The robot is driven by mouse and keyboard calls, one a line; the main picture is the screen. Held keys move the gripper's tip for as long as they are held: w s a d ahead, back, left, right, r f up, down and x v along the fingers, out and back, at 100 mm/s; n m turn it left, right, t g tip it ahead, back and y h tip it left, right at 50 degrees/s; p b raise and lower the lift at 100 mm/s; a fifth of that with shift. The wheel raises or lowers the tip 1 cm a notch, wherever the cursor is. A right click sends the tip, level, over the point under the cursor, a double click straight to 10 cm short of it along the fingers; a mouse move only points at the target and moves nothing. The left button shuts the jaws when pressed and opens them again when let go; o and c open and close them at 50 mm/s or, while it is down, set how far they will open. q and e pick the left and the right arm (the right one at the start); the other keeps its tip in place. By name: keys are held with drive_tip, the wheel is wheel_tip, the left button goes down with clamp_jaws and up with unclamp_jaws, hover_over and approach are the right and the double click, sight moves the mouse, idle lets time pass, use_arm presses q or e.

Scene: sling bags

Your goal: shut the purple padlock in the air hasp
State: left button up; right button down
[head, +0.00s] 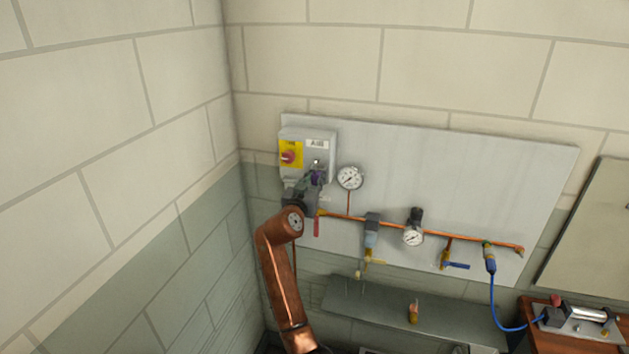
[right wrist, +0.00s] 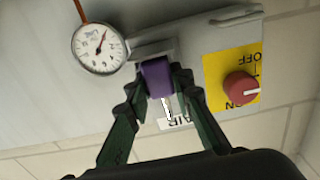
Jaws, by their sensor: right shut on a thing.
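The purple padlock (head: 318,177) is at the lower front of the grey box labelled AIR. In the right wrist view the padlock (right wrist: 156,77) sits between the fingers of my right gripper (right wrist: 158,80), which is shut on its body. My right gripper (head: 311,183) also shows in the head view. A small bright metal piece (right wrist: 168,106), perhaps the shackle or hasp, shows between the padlock and the AIR label (right wrist: 176,123). I cannot tell whether the shackle passes through the hasp or is closed. My left gripper is not in view.
The grey box (head: 322,137) has a red knob (head: 288,157) on a yellow plate. A gauge (head: 350,178) is close to its right. A copper pipe (head: 390,227) with valves runs along the panel (head: 470,175). A shelf (head: 380,308) is below.

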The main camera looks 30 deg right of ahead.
drive_tip(key=shift+w+d, duration=0.1)
drive_tip(key=shift+d, duration=0.05)
drive_tip(key=shift+f, duration=0.1)
idle(0.6)
drive_tip(key=c, duration=1.6)
unclamp_jaws()
drive_tip(key=shift+o, duration=0.3)
drive_tip(key=o, duration=0.6)
drive_tip(key=shift+v, duration=3.55)
